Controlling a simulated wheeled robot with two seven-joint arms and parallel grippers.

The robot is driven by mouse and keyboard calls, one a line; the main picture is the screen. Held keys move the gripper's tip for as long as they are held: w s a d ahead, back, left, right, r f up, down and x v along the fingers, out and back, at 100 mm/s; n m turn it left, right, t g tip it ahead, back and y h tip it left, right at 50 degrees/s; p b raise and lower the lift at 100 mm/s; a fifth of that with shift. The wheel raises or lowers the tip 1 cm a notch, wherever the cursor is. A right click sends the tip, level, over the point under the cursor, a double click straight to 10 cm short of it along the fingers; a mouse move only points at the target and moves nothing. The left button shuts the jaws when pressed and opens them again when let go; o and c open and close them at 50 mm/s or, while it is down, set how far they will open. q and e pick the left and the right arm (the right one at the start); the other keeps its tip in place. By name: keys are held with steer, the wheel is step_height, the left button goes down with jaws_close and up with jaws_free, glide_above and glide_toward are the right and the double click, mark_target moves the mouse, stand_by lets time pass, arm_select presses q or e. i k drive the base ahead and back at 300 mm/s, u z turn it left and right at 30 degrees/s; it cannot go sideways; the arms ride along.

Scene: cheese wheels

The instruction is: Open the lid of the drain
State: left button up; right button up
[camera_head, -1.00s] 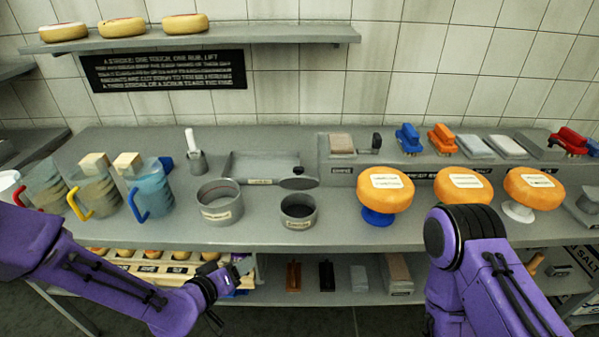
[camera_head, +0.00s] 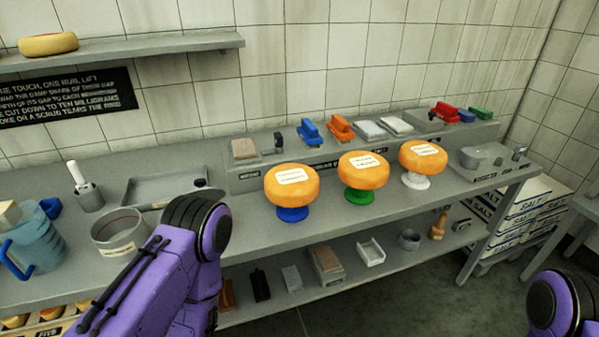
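A grey fixture (camera_head: 487,158) with a rounded top part and a small knob-like piece sits at the far right end of the bench. I cannot tell whether it is the drain or whether a lid on it is open or shut. A shallow grey tray (camera_head: 165,187) lies on the bench at the left, partly behind my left arm. My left arm rises from the bottom left in front of the bench, its gripper out of view. Only a joint of my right arm shows at the bottom right corner, its gripper also out of view.
Orange cheese wheels stand on blue (camera_head: 292,214), green (camera_head: 363,196) and white (camera_head: 416,181) stands. A grey pot (camera_head: 118,236) and a blue jug (camera_head: 32,243) are left. Brushes line the raised ledge (camera_head: 240,178).

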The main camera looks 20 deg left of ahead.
mark_target(212, 193)
steer(key=z, duration=1.95)
steer(key=k, duration=1.1)
steer(key=u, duration=1.7)
